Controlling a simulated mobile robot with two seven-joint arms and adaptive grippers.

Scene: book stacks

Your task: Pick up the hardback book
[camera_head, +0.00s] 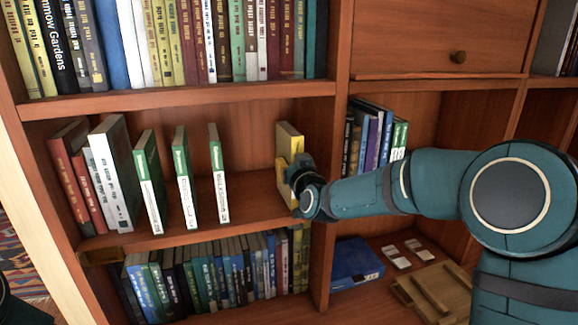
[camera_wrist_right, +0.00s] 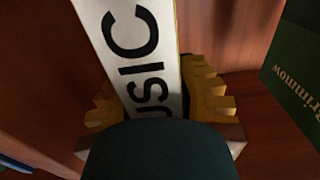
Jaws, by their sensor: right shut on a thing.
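A yellow hardback book (camera_head: 290,142) stands upright on the middle shelf, near the right divider. In the right wrist view its white spine (camera_wrist_right: 128,40) shows large black letters ending in "USIC". My right gripper (camera_head: 291,170) reaches in from the right in front of the book. In the right wrist view the yellow toothed fingers of my right gripper (camera_wrist_right: 158,103) sit on both sides of the spine, shut on it. The lower part of the spine is hidden behind the dark gripper body. My left gripper is not in view.
Several green-and-white books (camera_head: 184,175) stand spaced apart left of the yellow book. The wooden divider (camera_head: 327,190) is close on its right. A full row of books fills the shelf below. A blue box (camera_head: 356,262) and wooden tray (camera_head: 435,292) lie lower right.

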